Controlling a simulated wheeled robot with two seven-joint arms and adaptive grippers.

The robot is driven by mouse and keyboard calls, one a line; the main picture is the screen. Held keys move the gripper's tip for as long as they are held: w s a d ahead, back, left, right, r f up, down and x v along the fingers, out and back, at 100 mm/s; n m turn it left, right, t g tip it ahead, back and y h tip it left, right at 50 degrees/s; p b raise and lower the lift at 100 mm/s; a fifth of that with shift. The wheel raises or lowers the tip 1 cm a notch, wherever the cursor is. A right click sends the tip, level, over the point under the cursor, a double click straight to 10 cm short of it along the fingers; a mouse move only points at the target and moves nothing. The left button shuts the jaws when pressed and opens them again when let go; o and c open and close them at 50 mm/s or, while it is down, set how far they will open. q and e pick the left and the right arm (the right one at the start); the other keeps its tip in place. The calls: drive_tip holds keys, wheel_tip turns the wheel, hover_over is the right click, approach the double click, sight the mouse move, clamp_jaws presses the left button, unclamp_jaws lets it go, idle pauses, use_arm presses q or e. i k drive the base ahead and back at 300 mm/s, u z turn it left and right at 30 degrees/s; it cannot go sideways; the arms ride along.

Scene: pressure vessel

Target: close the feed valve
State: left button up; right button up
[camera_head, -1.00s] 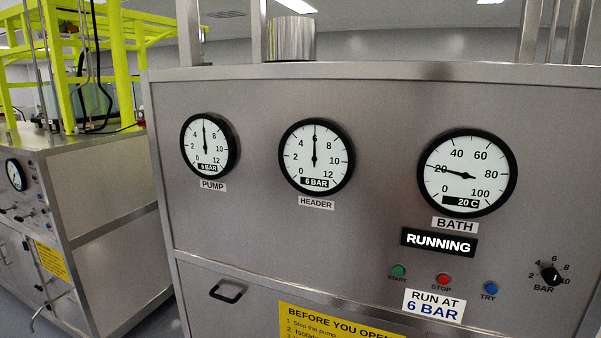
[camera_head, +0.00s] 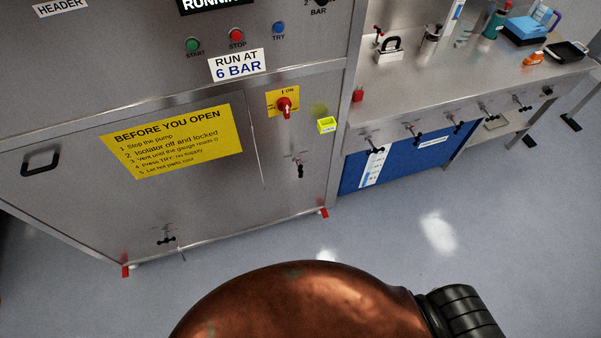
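No label that I can read says "feed valve", so I cannot tell which handle it is. A small valve with a black handle (camera_head: 300,169) hangs on the lower right of the steel cabinet's front (camera_head: 70,195), below the red rotary isolator (camera_head: 285,107) on its yellow plate. Another small valve with a black handle (camera_head: 166,239) is low on the same front, near the bottom edge. Both are too small to tell whether they are open. Neither gripper is in view.
A yellow "BEFORE YOU OPEN" sign (camera_head: 172,140) is on the cabinet. Start, stop and try buttons (camera_head: 236,36) sit above it. A steel bench (camera_head: 440,95) at right has several black-handled valves along its front and a blue panel (camera_head: 407,155) below. The grey floor (camera_head: 420,230) before it is clear.

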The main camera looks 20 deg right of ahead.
sight(299, 167)
drive_tip(key=z, duration=2.05)
drive_tip(key=k, duration=1.05)
drive_tip(key=u, duration=1.95)
drive_tip(key=i, duration=0.5)
